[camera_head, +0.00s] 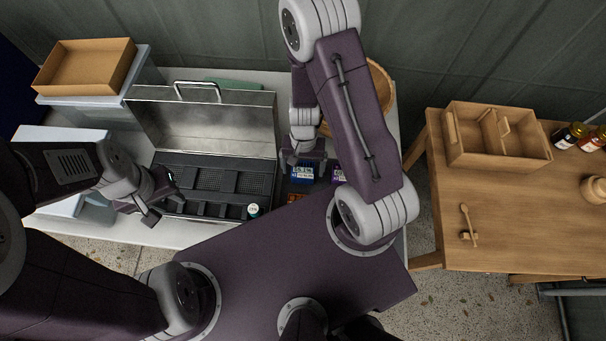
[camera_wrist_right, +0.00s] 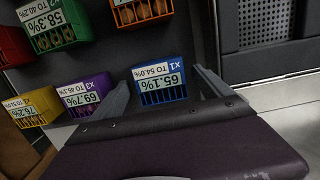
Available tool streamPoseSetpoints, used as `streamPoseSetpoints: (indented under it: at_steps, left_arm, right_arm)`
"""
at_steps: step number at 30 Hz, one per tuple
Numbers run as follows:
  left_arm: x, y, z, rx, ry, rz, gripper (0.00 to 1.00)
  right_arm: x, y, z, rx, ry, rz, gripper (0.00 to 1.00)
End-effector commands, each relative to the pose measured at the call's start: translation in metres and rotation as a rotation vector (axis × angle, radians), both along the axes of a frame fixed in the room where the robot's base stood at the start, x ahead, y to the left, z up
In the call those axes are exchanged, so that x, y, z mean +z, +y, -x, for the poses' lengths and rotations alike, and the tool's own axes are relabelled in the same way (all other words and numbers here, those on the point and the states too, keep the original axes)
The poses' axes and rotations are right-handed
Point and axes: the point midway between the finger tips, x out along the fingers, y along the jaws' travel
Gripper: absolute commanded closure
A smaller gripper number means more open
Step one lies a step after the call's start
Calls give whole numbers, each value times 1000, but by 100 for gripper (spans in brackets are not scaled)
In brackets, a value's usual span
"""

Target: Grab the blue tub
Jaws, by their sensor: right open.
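The blue tub (camera_head: 302,173) stands on the counter, just right of the open metal case, with a white label on it. It also shows in the right wrist view (camera_wrist_right: 161,82), lying between the two finger ends. My right gripper (camera_head: 304,161) is open and above the tub; I cannot tell whether the fingers touch it. My left gripper (camera_head: 164,203) is open and apart from the tub, over the front left part of the metal case, with nothing seen between its fingers.
A purple tub (camera_wrist_right: 86,93) stands beside the blue one. Yellow (camera_wrist_right: 30,107), green (camera_wrist_right: 54,27) and orange (camera_wrist_right: 140,10) tubs are near. The open metal case (camera_head: 215,175) is left of the blue tub. A wooden table (camera_head: 500,225) with a divided box (camera_head: 497,152) is at right.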

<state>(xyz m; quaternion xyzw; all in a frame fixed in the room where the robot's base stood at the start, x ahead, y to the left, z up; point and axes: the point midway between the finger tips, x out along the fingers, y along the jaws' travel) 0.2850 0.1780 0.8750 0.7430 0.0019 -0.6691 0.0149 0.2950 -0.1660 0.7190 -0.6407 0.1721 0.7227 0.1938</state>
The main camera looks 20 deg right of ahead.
Motion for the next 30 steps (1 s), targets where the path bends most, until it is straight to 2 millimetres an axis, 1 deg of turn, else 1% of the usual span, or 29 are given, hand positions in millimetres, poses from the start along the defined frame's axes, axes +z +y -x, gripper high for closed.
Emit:
streamPoseSetpoints:
  at_steps: [1,2,9,10,11,12,14,15,17,22,24,26,30]
  left_arm:
    - [-11,0,0,0,0,0,68]
    - [-12,0,0,0,0,0,68]
    - [-10,0,0,0,0,0,68]
    - [-10,0,0,0,0,0,68]
    - [-10,0,0,0,0,0,68]
    - [-10,0,0,0,0,0,68]
    - [-10,0,0,0,0,0,68]
    - [-10,0,0,0,0,0,68]
    - [-10,0,0,0,0,0,68]
    - [-9,0,0,0,0,0,68]
    - [-5,0,0,0,0,0,68]
    - [4,0,0,0,0,0,68]
    - [30,0,0,0,0,0,68]
  right_arm:
    - [-12,0,1,0,0,1,11]
    - [-14,1,1,0,0,1,11]
    - [-12,1,1,1,0,1,11]
    - [-12,1,1,1,0,1,16]
    - [-12,1,1,1,0,1,25]
    - [-12,1,1,1,0,1,36]
    - [-12,1,1,1,0,1,53]
    - [-12,1,1,1,0,1,64]
    - [-12,1,1,1,0,1,79]
    - [-12,1,1,1,0,1,79]
    - [-6,1,1,1,-1,0,79]
    - [5,1,1,0,-2,0,79]
    - [43,1,0,2,-4,0,79]
